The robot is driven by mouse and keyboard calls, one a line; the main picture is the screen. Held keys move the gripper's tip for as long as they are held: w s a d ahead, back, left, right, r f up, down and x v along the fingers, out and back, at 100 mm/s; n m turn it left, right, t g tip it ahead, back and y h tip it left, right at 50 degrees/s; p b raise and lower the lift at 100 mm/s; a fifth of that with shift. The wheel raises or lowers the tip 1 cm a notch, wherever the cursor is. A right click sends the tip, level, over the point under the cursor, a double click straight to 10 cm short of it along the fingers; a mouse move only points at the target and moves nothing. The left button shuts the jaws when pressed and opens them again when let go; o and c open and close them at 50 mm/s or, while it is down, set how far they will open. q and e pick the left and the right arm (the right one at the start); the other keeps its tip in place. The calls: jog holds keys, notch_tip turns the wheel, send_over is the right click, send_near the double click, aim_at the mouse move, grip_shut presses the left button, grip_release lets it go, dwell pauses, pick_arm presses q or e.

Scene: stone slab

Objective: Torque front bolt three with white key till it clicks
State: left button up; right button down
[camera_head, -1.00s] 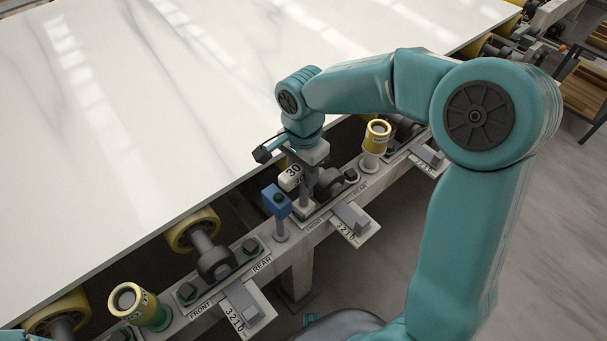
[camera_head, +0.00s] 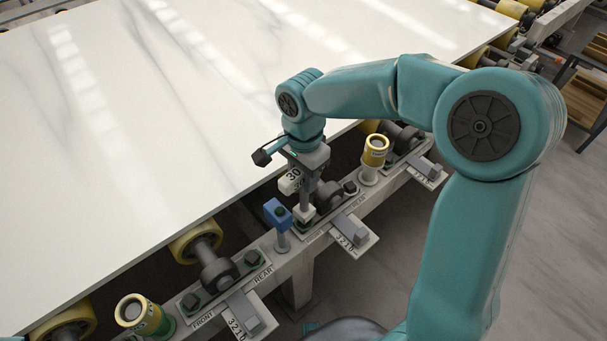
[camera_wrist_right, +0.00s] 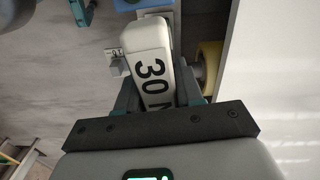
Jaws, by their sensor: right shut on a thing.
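My right gripper (camera_head: 300,166) is shut on the white key (camera_head: 291,180), which stands upright with black "30" lettering. The key's head also shows in the right wrist view (camera_wrist_right: 153,65), between the fingers. A dark shaft runs down from it to a pale block (camera_head: 304,213) at the front end of the middle bearing plate. The front bolt there is hidden, and I cannot tell whether the key touches it. The plate's rear bolt (camera_head: 350,187) is in view. My left gripper is not in view.
A blue block on a post (camera_head: 277,212) stands close left of the key. Yellow cups stand on the rail, one right (camera_head: 375,151) and one at the lower left (camera_head: 132,310). The white slab (camera_head: 130,130) lies just behind.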

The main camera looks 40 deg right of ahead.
notch_tip(320, 180, up, 5)
jog(key=p, duration=0.4)
dwell(0.5)
